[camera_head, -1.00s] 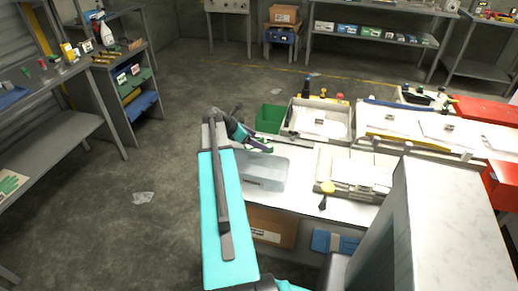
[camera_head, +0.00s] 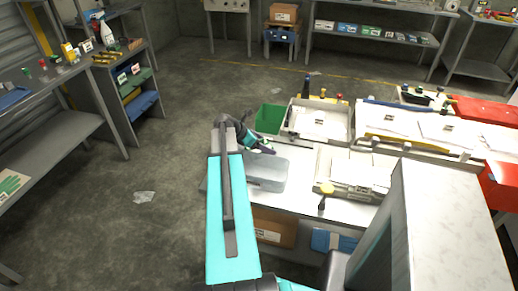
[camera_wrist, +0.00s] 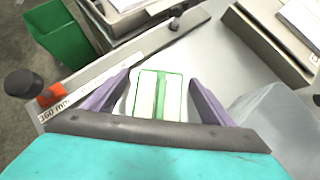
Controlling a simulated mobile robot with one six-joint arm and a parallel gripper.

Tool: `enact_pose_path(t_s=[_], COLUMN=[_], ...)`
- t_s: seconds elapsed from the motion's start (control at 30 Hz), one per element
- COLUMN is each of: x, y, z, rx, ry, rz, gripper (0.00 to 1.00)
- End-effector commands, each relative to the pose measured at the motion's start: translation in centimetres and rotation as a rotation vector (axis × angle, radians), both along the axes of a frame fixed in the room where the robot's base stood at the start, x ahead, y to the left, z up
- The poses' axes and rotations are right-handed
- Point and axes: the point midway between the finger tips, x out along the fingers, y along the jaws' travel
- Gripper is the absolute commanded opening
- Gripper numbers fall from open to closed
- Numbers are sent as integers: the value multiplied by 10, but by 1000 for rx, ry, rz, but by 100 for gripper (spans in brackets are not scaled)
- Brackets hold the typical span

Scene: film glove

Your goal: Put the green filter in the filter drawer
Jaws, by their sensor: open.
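A flat piece with a green frame, a green middle bar and pale panels, which looks like the green filter (camera_wrist: 158,95), shows between my fingers in the wrist view. A white surface is around it. My gripper (camera_wrist: 160,98) has its two purple fingers spread, one on each side of the piece. I cannot tell whether they touch it. In the head view my gripper (camera_head: 266,147) is over the left end of the white bench, and the piece cannot be made out there. No filter drawer can be identified for sure in either view.
A translucent grey box (camera_head: 265,172) stands close by my gripper, on the right in the wrist view. A green bin (camera_head: 269,118) stands beyond the bench. A strip marked 360 mm (camera_wrist: 105,88) and a black knob (camera_wrist: 23,83) lie left of my fingers. Trays (camera_head: 318,124) line the bench's back.

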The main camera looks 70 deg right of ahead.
Motion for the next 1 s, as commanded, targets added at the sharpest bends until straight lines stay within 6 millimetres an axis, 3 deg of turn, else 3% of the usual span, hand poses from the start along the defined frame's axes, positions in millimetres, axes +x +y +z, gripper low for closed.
enact_pose_path(t_s=[0.63,0.9,1.0], x=[-2,-2,-2], y=[-2,-2,-2], z=[-3,-3,-3], rx=[0,0,0], ry=[0,0,0], rz=[0,0,0], gripper=[77,31,26])
